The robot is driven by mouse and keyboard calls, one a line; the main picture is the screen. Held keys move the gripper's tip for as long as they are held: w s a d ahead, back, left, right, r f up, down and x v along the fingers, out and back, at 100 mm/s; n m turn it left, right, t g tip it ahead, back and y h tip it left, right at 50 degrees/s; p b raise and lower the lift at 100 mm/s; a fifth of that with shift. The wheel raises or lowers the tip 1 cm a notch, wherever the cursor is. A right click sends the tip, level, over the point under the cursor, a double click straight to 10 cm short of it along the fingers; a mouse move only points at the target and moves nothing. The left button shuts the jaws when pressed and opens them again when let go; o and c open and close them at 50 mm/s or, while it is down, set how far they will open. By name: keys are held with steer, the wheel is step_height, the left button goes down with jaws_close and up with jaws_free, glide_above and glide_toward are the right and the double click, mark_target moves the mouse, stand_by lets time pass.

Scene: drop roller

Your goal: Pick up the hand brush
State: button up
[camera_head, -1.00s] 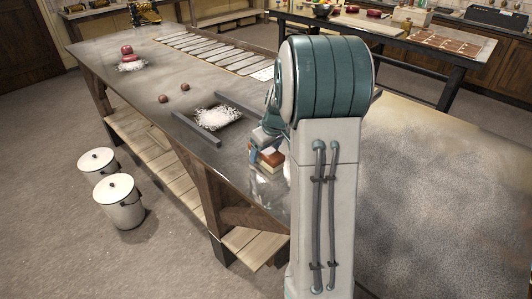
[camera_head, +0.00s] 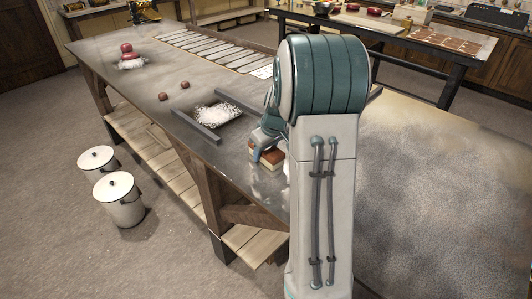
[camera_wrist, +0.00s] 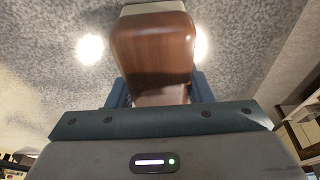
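The hand brush (camera_head: 270,157), with a reddish-brown wooden back and a pale lower part, is at the near part of the long worktable (camera_head: 235,151), just left of my arm. In the wrist view its brown wooden back (camera_wrist: 152,50) fills the space between my two blue fingers. My gripper (camera_head: 259,147) is around the brush from above and looks shut on it. The finger contact and the brush's underside are partly hidden, so any gap to the table is hard to tell.
Dark rails (camera_head: 195,126) flank a pile of white flour (camera_head: 217,114) just beyond the brush. White lidded bins (camera_head: 119,199) stand on the floor.

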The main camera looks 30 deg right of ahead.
steer(key=c, duration=0.3)
steer(key=shift+c, duration=0.2)
steer(key=shift+r, duration=0.15)
steer(key=shift+r, duration=0.25)
step_height(320, 180, up, 4)
steer(key=shift+w+f, duration=0.1)
steer(key=shift+f, duration=0.15)
steer(key=w+d+r, duration=0.1)
steer(key=w+r, duration=0.1)
steer(key=w, duration=0.1)
steer(key=w+d+r, duration=0.2)
steer(key=w, duration=0.2)
steer(key=w+d+r, duration=0.2)
steer(key=w+r, duration=0.1)
steer(key=shift+w+d+b, duration=0.1)
steer(key=shift+w+b, duration=0.05)
steer(key=shift+b, duration=0.15)
